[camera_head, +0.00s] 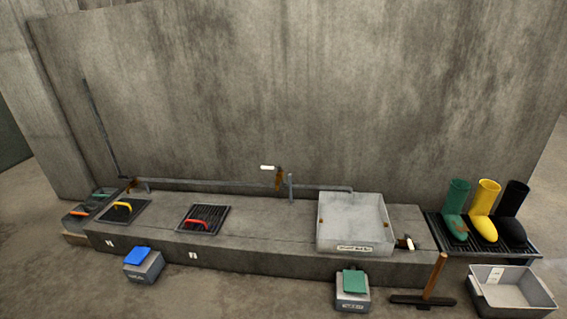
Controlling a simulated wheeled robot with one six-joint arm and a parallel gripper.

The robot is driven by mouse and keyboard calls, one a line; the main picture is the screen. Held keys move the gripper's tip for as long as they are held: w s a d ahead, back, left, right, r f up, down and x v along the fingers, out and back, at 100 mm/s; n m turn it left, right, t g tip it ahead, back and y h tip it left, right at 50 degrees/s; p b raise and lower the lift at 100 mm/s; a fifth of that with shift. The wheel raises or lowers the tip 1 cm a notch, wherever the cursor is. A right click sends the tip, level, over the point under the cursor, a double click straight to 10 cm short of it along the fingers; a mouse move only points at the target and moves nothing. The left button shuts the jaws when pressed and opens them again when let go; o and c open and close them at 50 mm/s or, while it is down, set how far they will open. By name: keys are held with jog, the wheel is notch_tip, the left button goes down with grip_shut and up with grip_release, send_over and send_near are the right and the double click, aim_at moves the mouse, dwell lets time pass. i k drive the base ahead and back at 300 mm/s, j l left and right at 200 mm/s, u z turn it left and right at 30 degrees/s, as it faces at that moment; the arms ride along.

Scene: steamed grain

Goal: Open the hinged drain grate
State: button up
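Two dark grates lie flat in the top of a long concrete ledge (270,228) against the wall. The left grate (134,211) has a yellow handle (122,207). The grate right of it (216,214) has dark bars and a red handle (197,222). Both look shut, level with the ledge top. No hinge is clear at this size, so I cannot tell which one is hinged. My gripper is not in view.
A pipe (225,184) with a white-handled lever (268,167) runs behind the grates. A grey basin (350,218) sits to their right. Boxes with blue (137,256) and green (353,281) tops, a T-shaped tool (433,278), a grey tub (512,295) and boots (484,210) stand around.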

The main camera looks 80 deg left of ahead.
aim_at(187, 221)
jog(key=u, duration=3.95)
